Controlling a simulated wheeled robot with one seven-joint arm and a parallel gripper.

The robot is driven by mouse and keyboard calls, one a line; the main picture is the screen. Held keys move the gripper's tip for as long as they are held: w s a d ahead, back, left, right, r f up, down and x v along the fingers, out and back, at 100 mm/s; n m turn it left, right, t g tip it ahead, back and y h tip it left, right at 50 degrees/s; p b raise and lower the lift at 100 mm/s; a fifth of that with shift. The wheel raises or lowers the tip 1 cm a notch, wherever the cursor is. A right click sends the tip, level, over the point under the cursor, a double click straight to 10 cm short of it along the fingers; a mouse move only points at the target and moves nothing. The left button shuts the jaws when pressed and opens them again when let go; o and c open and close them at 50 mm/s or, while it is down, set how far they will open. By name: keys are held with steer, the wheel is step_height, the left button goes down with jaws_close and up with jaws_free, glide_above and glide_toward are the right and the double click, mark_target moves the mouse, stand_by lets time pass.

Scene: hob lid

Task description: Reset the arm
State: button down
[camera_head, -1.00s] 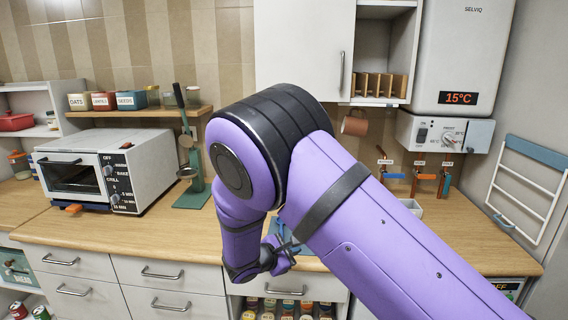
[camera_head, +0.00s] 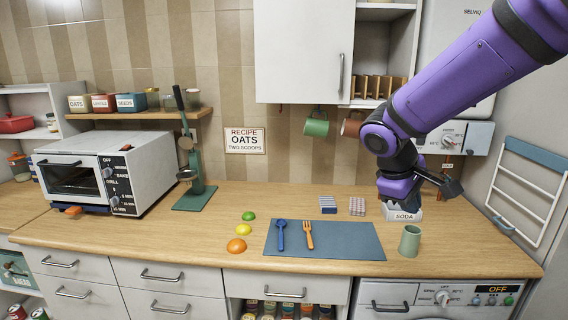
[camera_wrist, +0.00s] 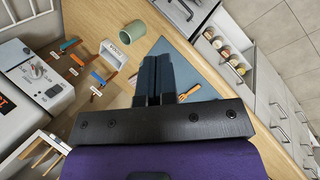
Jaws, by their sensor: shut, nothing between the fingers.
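My gripper (camera_wrist: 155,62) is shut in the wrist view, its two dark fingers side by side with nothing between them. In the head view my arm comes in from the upper right, and its dark end is above the right part of the counter, by the white SODA box (camera_head: 403,213). The fingers cannot be made out clearly there. The green mug on the counter (camera_head: 410,241) stands in front of the box. The box (camera_wrist: 113,53) and mug (camera_wrist: 131,33) also show beyond the fingers in the wrist view.
A blue-grey mat (camera_head: 345,240) holds a blue spoon (camera_head: 281,235) and an orange fork (camera_head: 308,236). A toaster oven (camera_head: 107,172) and green stand (camera_head: 194,196) are left. A green mug (camera_head: 316,125) hangs below the cabinet (camera_head: 303,50). The counter's left-middle is mostly free.

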steer(key=s+d+r+m+t+y, duration=0.1)
steer(key=s+r+m, duration=0.1)
steer(key=s, duration=0.5)
steer(key=s+d+r+m+t+y, duration=0.1)
steer(key=s+d+r+m+y, duration=0.1)
steer(key=s, duration=0.5)
steer(key=s+d+r+m+t+y, duration=0.1)
steer(key=s+d+r+m+y, duration=0.1)
steer(key=s, duration=0.5)
steer(key=shift+s+r+m, duration=0.25)
steer(key=shift+r+m, duration=0.65)
steer(key=shift+r, duration=0.05)
